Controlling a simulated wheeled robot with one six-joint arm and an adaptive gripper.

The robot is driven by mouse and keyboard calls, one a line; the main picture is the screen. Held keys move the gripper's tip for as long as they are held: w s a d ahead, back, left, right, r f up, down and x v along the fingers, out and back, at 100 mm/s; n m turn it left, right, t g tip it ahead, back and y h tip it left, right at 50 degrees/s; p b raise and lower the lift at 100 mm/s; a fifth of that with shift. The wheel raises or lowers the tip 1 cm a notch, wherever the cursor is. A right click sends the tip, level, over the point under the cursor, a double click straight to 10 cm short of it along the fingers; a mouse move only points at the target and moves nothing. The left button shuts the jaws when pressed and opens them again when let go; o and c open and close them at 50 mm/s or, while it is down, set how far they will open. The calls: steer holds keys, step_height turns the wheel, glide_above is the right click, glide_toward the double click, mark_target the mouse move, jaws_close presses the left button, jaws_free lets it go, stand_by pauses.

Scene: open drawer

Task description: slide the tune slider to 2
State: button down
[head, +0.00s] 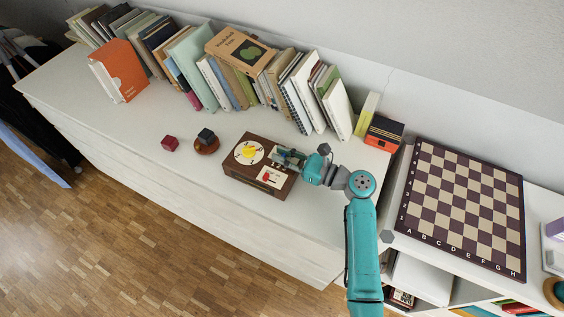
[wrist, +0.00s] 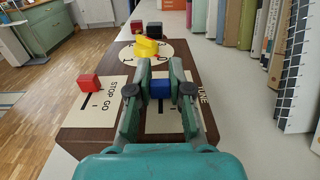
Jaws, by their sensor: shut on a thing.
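A brown box (head: 241,176) with cream panels stands on the white dresser top. In the wrist view, the tune panel (wrist: 203,102) bears the word TUNE and a dark slot. My gripper (head: 283,156) is over this panel. In the wrist view its fingers (wrist: 161,76) are shut on the blue tune slider knob (wrist: 161,89). The fingers and wrist hide most of the slot and its numbers, so I cannot tell the slider's setting.
A yellow dial knob (wrist: 147,47) and a red stop-go knob (wrist: 89,83) are on the same box. Two small cubes, one red (head: 169,143) and one dark (head: 206,136), stand to its left. Books (head: 218,82) line the back. A chessboard (head: 465,205) lies right.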

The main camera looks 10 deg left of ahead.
steer(key=c, duration=1)
jaws_free()
steer(key=shift+c, duration=0.2)
steer(key=v, duration=1.2)
